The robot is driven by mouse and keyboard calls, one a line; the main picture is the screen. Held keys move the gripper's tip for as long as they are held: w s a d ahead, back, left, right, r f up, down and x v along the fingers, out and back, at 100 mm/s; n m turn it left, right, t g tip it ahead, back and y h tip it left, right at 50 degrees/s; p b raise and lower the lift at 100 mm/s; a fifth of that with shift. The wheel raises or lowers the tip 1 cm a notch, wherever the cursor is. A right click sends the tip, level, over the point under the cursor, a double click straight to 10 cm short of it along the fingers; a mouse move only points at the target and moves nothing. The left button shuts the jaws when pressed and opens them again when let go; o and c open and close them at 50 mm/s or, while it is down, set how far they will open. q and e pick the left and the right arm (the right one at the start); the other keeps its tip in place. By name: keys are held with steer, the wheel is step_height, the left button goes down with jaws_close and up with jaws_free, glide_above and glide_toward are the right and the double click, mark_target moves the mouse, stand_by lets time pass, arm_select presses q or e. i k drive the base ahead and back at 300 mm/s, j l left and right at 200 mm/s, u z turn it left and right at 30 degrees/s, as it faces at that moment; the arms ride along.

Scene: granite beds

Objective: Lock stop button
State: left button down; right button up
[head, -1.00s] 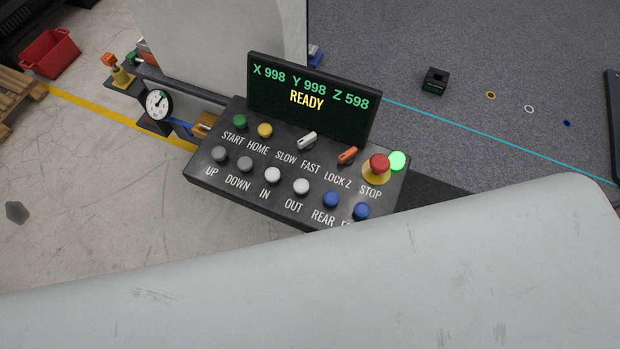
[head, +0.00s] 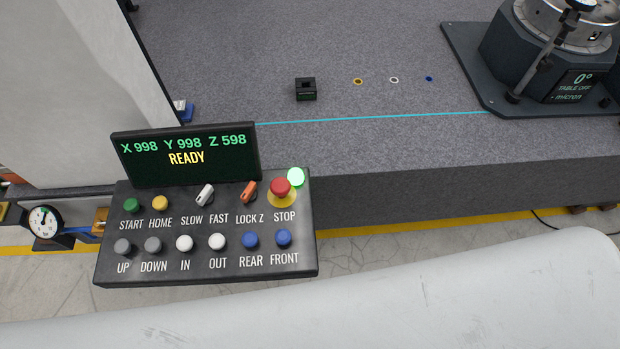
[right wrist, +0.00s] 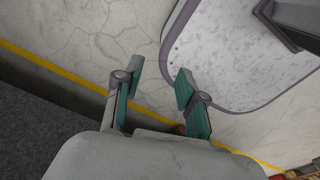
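The red stop button (head: 281,187) sits on a yellow base at the upper right of the black control panel (head: 106,272), above the word STOP. A green lamp (head: 296,176) glows beside it. The display (head: 187,158) reads X 998 Y 998 Z 598 and READY. My right gripper (right wrist: 158,86) shows in the right wrist view with its fingers apart and nothing between them, over the floor. No gripper shows in the head view, and the panel is not clearly seen in the right wrist view. My left gripper is in neither view.
A granite bed (head: 400,150) lies behind the panel, with a small black block (head: 305,89), coloured rings and a rotary table (head: 555,65) on it. A dial gauge (head: 44,221) is left of the panel. A pale grey surface fills the head view's bottom.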

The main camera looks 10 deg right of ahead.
mark_target(280, 187)
steer(key=k+j+u, duration=0.1)
steer(key=j, duration=0.3)
steer(key=k+j+u, duration=0.1)
steer(key=j, duration=0.35)
steer(key=k+j+u, duration=0.1)
steer(key=j, duration=0.3)
